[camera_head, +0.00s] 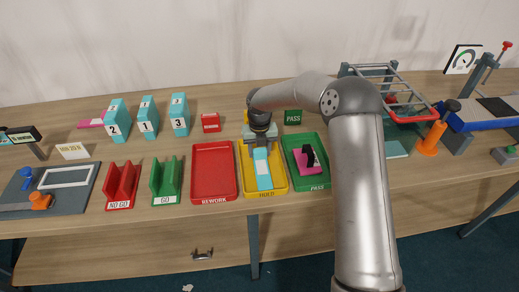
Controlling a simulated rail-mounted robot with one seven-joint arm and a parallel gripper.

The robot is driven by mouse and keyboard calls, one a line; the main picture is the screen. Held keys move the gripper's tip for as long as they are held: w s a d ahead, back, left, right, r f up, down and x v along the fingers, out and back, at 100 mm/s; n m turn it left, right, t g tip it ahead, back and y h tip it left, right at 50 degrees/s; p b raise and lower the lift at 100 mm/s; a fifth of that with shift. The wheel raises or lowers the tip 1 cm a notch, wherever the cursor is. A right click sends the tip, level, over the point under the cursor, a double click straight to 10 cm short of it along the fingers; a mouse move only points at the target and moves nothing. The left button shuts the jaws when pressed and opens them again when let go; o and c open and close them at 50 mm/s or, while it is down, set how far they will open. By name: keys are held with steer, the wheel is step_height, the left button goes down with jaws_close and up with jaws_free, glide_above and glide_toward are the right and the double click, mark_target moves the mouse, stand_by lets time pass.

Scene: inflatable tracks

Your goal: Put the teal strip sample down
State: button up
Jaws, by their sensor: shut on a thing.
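My gripper (260,140) is at the yellow tray (280,172), whose front label seems to read HOLD. It is shut on the teal strip sample (263,172), a flat strip with a paler band near its middle. The strip points toward the tray's front and lies within the tray's outline. The gripper hides its far end. I cannot tell whether the strip touches the tray floor.
The red REWORK tray (214,172) stands empty at left. The green PASS tray (296,148) at right holds a magenta piece (309,169) with a black part on it. Green GO (166,182) and red NO GO (122,185) holders stand farther left. Numbered teal blocks (148,118) stand behind.

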steer(key=shift+f, duration=0.2)
steer(key=o, duration=1)
steer(key=shift+r, duration=0.1)
step_height(320, 180, up, 12)
steer(key=shift+r+b, duration=0.15)
steer(key=shift+b, duration=0.75)
